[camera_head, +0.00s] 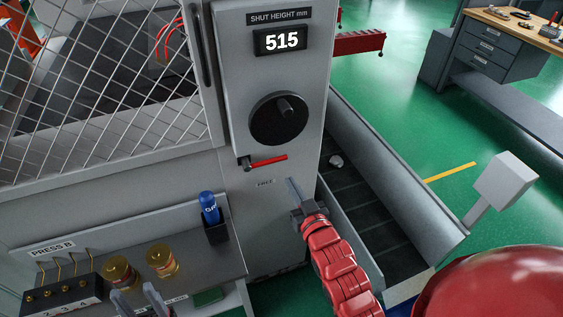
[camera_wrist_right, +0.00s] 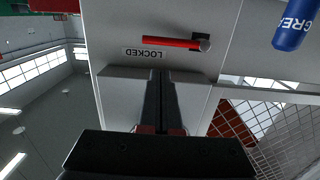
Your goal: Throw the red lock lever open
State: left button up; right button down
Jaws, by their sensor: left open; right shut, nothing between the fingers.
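The red lock lever (camera_head: 267,160) lies about level on the grey press column, its pivot at the left and its free end to the right. In the right wrist view the red lever (camera_wrist_right: 168,42) appears upside down beside a label reading LOCKED (camera_wrist_right: 143,53). Another label (camera_head: 265,182), seemingly FREE, sits below the lever in the head view. My right gripper (camera_head: 290,182) is shut and empty, below and right of the lever's free end and apart from it. It also shows in the wrist view (camera_wrist_right: 166,78). My left gripper (camera_head: 138,295) is open, low at the left by the shelf.
A black handwheel (camera_head: 277,118) is above the lever. A mesh guard (camera_head: 105,90) fills the left. A blue grease bottle (camera_head: 209,207) stands in a holder; brass parts (camera_head: 161,260) sit on the shelf. A dark conveyor (camera_head: 365,205) runs at the right.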

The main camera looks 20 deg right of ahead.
jog(key=w+p, duration=0.2)
jog(key=w, duration=0.8)
jog(key=shift+a+f, duration=0.15)
jog(key=shift+f, duration=0.05)
jog(key=shift+f, duration=0.15)
jog(key=shift+f+m+b, duration=0.2)
jog(key=shift+m+b, duration=0.15)
jog(key=shift+m, duration=0.05)
